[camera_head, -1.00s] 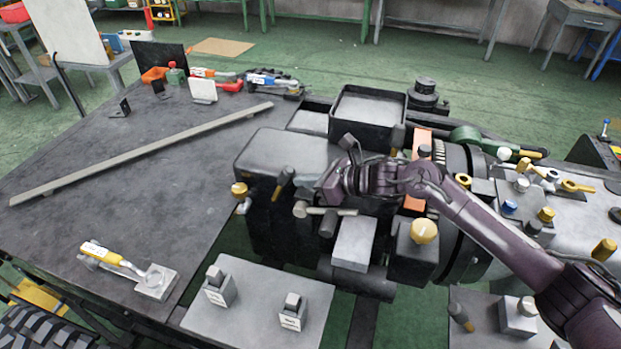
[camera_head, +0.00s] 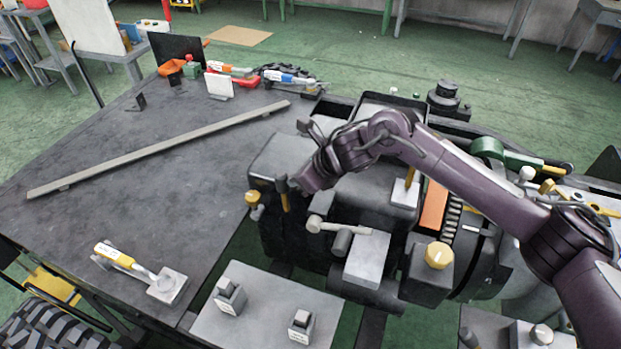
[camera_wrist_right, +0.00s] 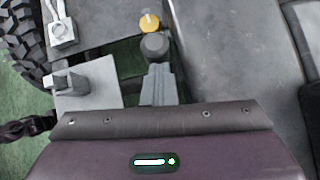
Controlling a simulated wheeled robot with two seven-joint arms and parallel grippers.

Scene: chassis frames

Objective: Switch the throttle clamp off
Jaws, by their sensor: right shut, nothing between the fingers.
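Several levers and knobs stand on the engine block (camera_head: 283,152), and I cannot tell which is the throttle clamp. My right gripper (camera_head: 292,186) is shut and empty at the block's left front edge, close to a dark lever (camera_head: 283,201). In the wrist view the shut fingers (camera_wrist_right: 158,84) point at a round grey knob (camera_wrist_right: 155,46); contact is unclear. A yellow knob (camera_head: 253,198) stands just left of the lever, and beyond the grey knob in the wrist view (camera_wrist_right: 149,22). A dark purple part, perhaps of my left arm, shows at the wrist view's left edge.
A grey T-shaped handle (camera_head: 335,226) and a yellow-capped post (camera_head: 438,256) are to the right. Two labelled switch blocks stand on a grey plate (camera_head: 262,318) in front. The table's middle is largely clear.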

